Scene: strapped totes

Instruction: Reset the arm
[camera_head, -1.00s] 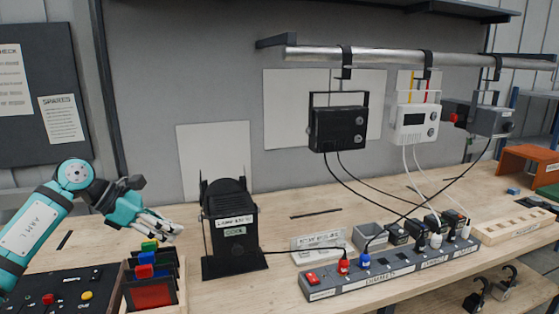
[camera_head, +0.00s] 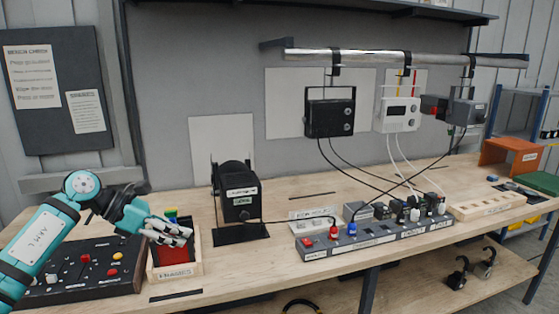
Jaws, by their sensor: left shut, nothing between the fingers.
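My left gripper (camera_head: 184,236) is at the left of the bench, at the end of the teal arm. Its fingers are shut with nothing between them. It shows in front of the wooden box labelled PHASES (camera_head: 176,271) and hides part of the coloured pieces in it. Whether it touches the box cannot be told. My right gripper is out of view.
A black control panel (camera_head: 70,284) with buttons lies left of the box. A black lamp (camera_head: 236,198) stands right of it. A grey power strip (camera_head: 375,240) with plugs lies further right. Cabled units, one black (camera_head: 330,112) and one white (camera_head: 399,115), hang from a rail (camera_head: 400,57).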

